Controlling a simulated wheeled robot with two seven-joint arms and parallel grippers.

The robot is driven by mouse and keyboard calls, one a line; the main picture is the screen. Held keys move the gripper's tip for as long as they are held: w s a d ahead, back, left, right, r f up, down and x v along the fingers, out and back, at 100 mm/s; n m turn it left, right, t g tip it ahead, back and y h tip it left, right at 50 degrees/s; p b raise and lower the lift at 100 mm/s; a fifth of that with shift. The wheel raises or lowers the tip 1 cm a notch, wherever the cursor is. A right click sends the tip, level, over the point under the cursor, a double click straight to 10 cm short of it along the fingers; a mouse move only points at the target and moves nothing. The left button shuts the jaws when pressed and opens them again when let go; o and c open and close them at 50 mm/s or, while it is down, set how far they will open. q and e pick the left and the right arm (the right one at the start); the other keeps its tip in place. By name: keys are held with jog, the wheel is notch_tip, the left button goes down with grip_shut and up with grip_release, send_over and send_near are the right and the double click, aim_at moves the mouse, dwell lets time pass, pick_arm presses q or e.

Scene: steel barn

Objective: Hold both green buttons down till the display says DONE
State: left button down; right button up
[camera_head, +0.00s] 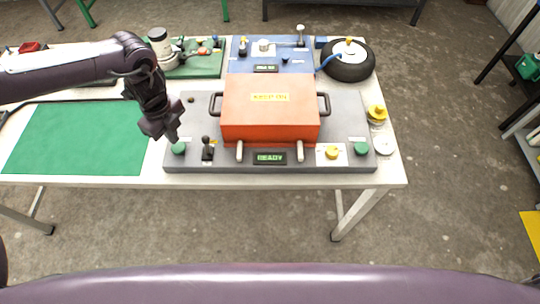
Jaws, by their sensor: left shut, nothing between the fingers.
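The orange press box (270,112) sits on a grey base plate (225,163) on the table. Its small display (269,158) at the front reads READY. One green button (179,148) is at the base's front left corner, the other green button (361,148) at its front right. My left gripper (173,138) is shut and empty, pointing down just above the left green button. I cannot tell whether it touches the button. My right gripper is not in view, and nothing is at the right button.
A black lever (207,148) stands right of the left button. A yellow knob (332,152) is left of the right button. A yellow-topped part (377,114) and white disc (385,146) lie at the table's right edge. A green mat (80,138) is clear.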

pick_arm(q)
jog(key=shift+f, duration=0.1)
jog(key=shift+f+b, duration=0.75)
jog(key=shift+f, duration=0.55)
jog(key=shift+r, duration=0.1)
jog(key=shift+r+p, duration=0.25)
jog(key=shift+p, duration=0.25)
